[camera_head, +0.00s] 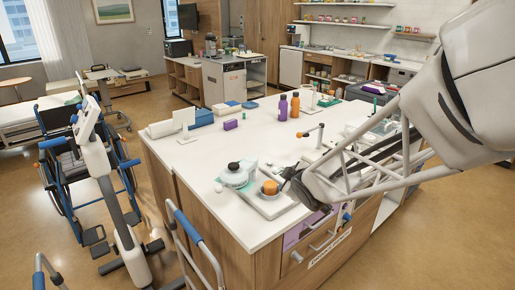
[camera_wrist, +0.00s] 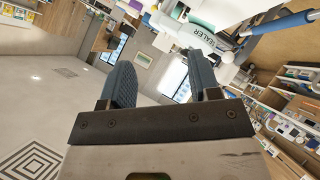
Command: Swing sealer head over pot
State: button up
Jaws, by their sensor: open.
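A white round pot-like vessel (camera_head: 236,177) with a dark knob stands near the front of the white counter. Right of it an orange rounded piece (camera_head: 270,187) sits above a pale tray-like base (camera_head: 267,208); I cannot tell whether this is part of the sealer. In the wrist view a white unit lettered SEALER (camera_wrist: 203,34) is at the upper right, with a blue bar (camera_wrist: 285,23) beside it. My gripper (camera_head: 287,178) is right beside the orange piece. It is open, and its two dark fingers (camera_wrist: 162,82) hold nothing between them. Contact is unclear.
A slim post with a dark, orange-tipped arm (camera_head: 312,131) stands farther back on the counter. Purple and orange bottles (camera_head: 289,106), a purple box (camera_head: 230,125) and blue boxes (camera_head: 200,117) are behind. The counter's left middle (camera_head: 195,150) is clear. A wheelchair (camera_head: 65,165) stands left.

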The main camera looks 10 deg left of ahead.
aim_at(222, 190)
jog(key=a+f+n+y, duration=0.2)
jog(key=a+n+y, duration=0.1)
jog(key=a, duration=0.3)
jog(key=w+a+f+n+g+y, duration=0.1)
jog(key=a+f+n+y, duration=0.2)
jog(key=a, duration=0.3)
jog(key=w+a+f+n+g+y, duration=0.1)
jog(key=a+f+n+y, duration=0.2)
jog(key=a, duration=0.3)
jog(key=shift+w+a+f, duration=0.15)
jog(key=shift+w+f, duration=0.05)
jog(key=x, duration=0.7)
jog(key=shift+w+a, duration=0.15)
jog(key=shift+a, duration=0.2)
jog(key=shift+f, duration=0.15)
grip_shut()
